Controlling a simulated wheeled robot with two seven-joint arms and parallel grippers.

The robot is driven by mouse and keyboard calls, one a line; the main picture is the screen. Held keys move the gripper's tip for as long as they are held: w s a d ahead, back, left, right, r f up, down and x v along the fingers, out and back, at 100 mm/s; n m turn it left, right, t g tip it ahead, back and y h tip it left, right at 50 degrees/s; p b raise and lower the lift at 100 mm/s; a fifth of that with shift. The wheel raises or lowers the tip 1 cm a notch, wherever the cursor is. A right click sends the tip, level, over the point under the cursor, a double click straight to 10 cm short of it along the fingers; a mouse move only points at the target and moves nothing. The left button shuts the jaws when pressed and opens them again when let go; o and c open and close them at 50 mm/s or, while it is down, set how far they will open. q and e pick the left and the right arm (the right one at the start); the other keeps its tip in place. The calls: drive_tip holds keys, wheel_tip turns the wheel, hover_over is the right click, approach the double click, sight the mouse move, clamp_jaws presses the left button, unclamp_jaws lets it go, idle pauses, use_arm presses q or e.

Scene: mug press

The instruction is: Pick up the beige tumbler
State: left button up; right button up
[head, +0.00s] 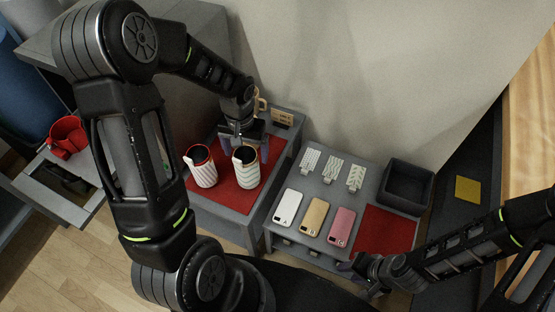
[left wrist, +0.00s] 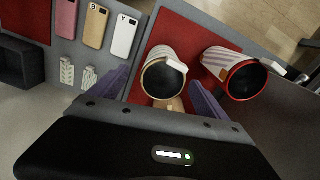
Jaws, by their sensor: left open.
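The beige tumbler (head: 246,174) stands upright on a red mat, with pale wavy stripes and a dark open top. In the left wrist view the tumbler (left wrist: 170,57) has a beige rim and a white handle. My left gripper (head: 243,144) is open at the far side of the tumbler, its purple fingers pointing toward it. In the left wrist view the tumbler's rim lies between the fingers, with gaps showing on both sides. My right gripper (head: 362,270) is at the lower right, away from the tumbler; its jaw opening is unclear.
A red-rimmed striped tumbler (head: 203,172) stands close to the left on the red mat (head: 228,200). A beige mug (head: 260,104) is behind my left gripper. The table at right holds several phones and a dark bin (head: 406,187). A red mug (head: 67,136) stands far left.

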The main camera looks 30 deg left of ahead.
use_arm(q)
drive_tip(key=shift+w+r, duration=0.15)
drive_tip(key=shift+w, duration=0.1)
drive_tip(key=shift+a, duration=0.1)
drive_tip(key=shift+s, duration=0.1)
wheel_tip(320, 180, down, 3)
drive_tip(key=shift+r, duration=0.2)
drive_tip(key=shift+f, duration=0.15)
drive_tip(key=f, duration=0.3)
drive_tip(key=f+b, duration=0.1)
drive_tip(key=f, duration=0.1)
drive_tip(key=shift+a, duration=0.25)
drive_tip(key=shift+c, duration=0.4)
